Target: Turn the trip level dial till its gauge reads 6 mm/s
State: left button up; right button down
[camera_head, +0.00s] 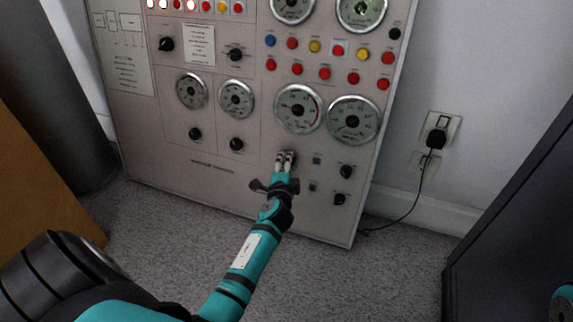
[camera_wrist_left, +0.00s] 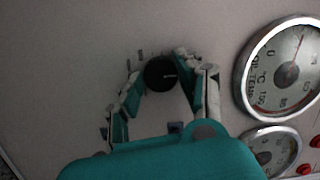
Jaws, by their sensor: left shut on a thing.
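The dial is a round black knob (camera_wrist_left: 160,73) on the pale panel, seen between my left fingers in the wrist view. My left gripper (camera_head: 286,158) is at the panel's lower middle in the head view, shut on this knob and mostly hiding it. A large round gauge (camera_head: 297,108) with a red arc on its right side sits just above the gripper. A similar gauge (camera_head: 353,120) is to its right. In the wrist view a large gauge (camera_wrist_left: 283,70) is right of the knob, with °C lettering. No mm/s label is legible, and I cannot read 6.
The panel (camera_head: 225,170) carries other black knobs (camera_head: 346,172), smaller gauges (camera_head: 236,99) and coloured buttons (camera_head: 325,73). A wall socket (camera_head: 437,134) with a plug and cable is at right. A dark cabinet (camera_head: 515,230) stands at far right. Carpet (camera_head: 350,280) is open below.

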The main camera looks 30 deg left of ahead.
pick_arm(q)
jog(key=shift+f, duration=0.1)
jog(key=o, duration=1.2)
jog(key=shift+c, duration=0.2)
jog(key=shift+s, duration=0.1)
jog(key=v, duration=1.2)
